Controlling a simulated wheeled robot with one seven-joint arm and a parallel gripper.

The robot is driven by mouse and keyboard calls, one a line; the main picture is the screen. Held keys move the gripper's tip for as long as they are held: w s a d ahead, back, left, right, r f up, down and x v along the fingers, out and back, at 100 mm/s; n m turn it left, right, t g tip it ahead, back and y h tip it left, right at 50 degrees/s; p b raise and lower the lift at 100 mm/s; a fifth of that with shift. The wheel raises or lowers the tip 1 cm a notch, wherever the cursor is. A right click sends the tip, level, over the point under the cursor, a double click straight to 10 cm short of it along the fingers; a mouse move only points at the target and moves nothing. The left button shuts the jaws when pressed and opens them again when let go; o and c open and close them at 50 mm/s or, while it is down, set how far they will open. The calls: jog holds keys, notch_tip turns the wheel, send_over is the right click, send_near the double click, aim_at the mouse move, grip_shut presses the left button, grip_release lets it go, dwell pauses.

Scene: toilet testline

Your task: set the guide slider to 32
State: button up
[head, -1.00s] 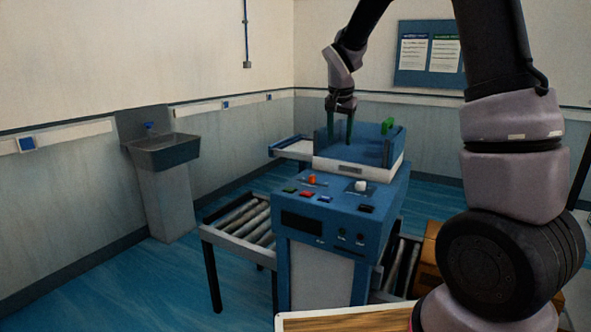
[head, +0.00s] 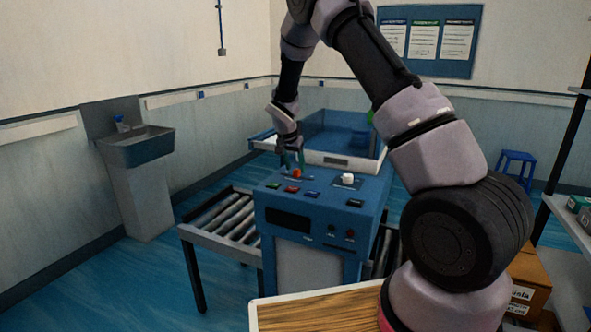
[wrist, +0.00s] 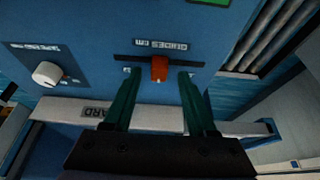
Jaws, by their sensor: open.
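In the head view my gripper (head: 291,162) points down at the knob. The scale numbers are too small to read.
A white dial knob (wrist: 47,73) sits beside the slider on the panel, also seen in the head view (head: 347,179). Several coloured buttons (head: 311,194) are in front. A blue tray (head: 340,135) rises behind the panel, and a roller conveyor (head: 222,218) is at left.

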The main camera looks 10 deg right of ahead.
jog(key=shift+x, duration=0.9)
grip_shut()
dwell(0.7)
jog(key=shift+s+d, duration=0.15)
